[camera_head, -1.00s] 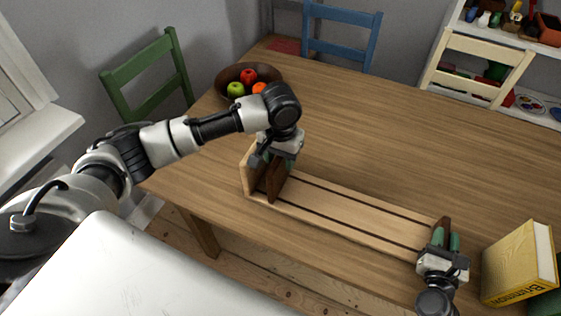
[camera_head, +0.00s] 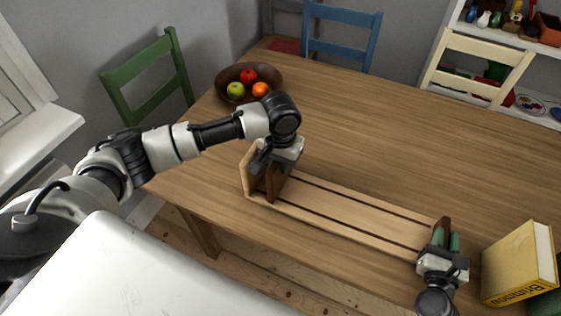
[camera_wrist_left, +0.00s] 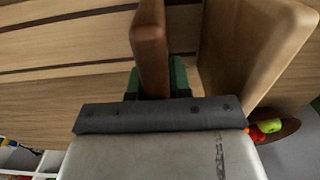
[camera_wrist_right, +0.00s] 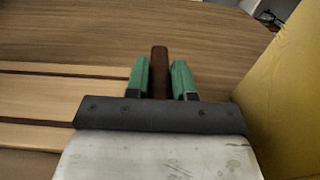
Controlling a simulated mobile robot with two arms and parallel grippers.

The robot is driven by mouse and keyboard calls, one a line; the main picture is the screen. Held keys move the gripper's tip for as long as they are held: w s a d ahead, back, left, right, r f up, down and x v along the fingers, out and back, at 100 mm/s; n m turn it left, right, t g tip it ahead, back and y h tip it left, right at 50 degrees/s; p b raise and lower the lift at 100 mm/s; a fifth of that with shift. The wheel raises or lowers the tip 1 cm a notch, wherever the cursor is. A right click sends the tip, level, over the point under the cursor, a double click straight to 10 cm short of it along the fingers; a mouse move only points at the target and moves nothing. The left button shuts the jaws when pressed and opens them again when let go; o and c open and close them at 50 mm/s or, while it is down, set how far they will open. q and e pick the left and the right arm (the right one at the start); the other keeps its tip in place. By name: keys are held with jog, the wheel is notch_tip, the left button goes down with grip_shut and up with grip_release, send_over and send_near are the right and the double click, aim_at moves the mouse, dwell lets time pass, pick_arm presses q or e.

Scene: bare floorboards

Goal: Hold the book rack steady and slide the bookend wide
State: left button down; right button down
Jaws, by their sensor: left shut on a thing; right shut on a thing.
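The book rack (camera_head: 335,220) is a long pale slatted base on the table. A pale end panel (camera_head: 251,172) stands at its left end. A dark brown upright (camera_head: 273,187) stands just inside that panel; it also shows in the left wrist view (camera_wrist_left: 150,45). My left gripper (camera_head: 277,162) is shut on this upright from above, its green fingers partly hidden. A second dark brown upright (camera_head: 445,223) stands at the rack's right end. My right gripper (camera_head: 439,243) is shut on it, green fingers either side in the right wrist view (camera_wrist_right: 159,78). I cannot tell which upright is the bookend.
A thick yellow book (camera_head: 517,265) stands close to the right of my right gripper. A bowl (camera_head: 230,96) of fruit sits beyond my left gripper. The wooden table (camera_head: 380,135) is clear behind the rack. Chairs and a white shelf stand farther back.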

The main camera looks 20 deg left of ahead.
pick_arm(q)
jog(key=shift+d, duration=0.1)
jog(key=d, duration=1.5)
jog(key=shift+d, duration=0.15)
pick_arm(e)
jog(key=shift+a, duration=0.1)
pick_arm(q)
jog(key=shift+w, duration=0.1)
jog(key=c, duration=1)
grip_release()
jog(key=shift+c, duration=0.2)
jog(key=shift+r, duration=0.15)
notch_tip(320, 180, up, 12)
